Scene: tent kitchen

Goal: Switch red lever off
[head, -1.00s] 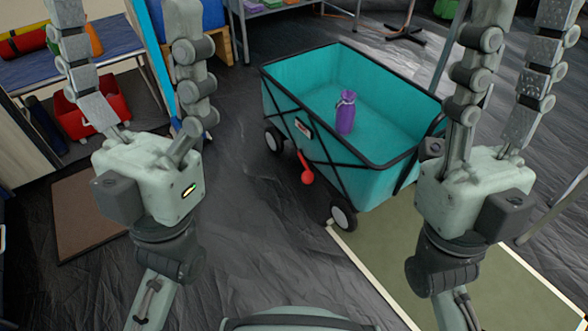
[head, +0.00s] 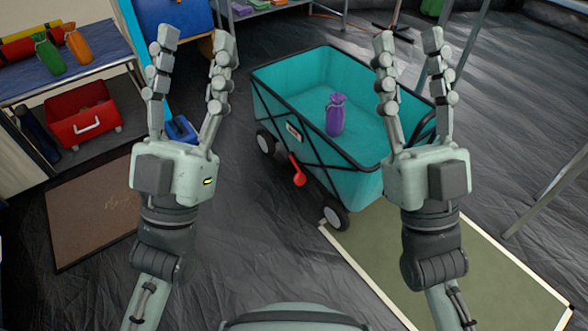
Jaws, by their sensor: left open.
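The red lever (head: 299,172) sticks out from the near-left side of a teal wagon (head: 345,172), low between its two white wheels. It hangs downward with a round red knob at its lower end. My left gripper (head: 194,42) is open and empty, its fingers pointing away, up and left of the lever in the picture. My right gripper (head: 409,44) is open and empty, showing in front of the wagon's right part and hiding some of it. Neither gripper appears to touch the lever.
A green mat (head: 440,270) with a pale edge lies at lower right, a brown mat (head: 92,215) at left. Dark floor left of the wagon is clear.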

